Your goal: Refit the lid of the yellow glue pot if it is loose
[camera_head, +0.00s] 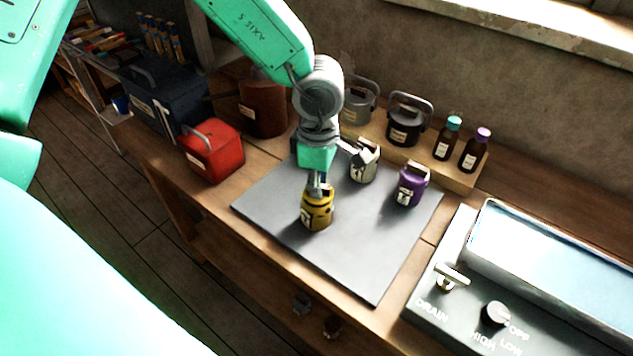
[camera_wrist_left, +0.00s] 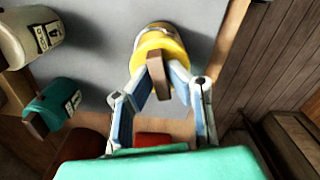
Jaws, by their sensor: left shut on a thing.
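The yellow glue pot (camera_head: 317,214) stands on the grey mat (camera_head: 370,262) under my left arm. My left gripper (camera_head: 319,190) is directly above it, pointing down. In the left wrist view the fingers (camera_wrist_left: 163,80) are shut on the brown grip bar (camera_wrist_left: 157,72) on top of the yellow pot's lid (camera_wrist_left: 153,45). The gripper hides part of the lid in the head view. I cannot tell whether the lid sits flush on the pot. My right gripper is out of view.
A cream pot (camera_head: 364,170) and a purple pot (camera_head: 411,190) stand close behind on the mat. A teal pot (camera_wrist_left: 52,103) shows in the left wrist view. A red box (camera_head: 212,153) is at left; a control panel (camera_head: 465,312) is at right. The mat's front is clear.

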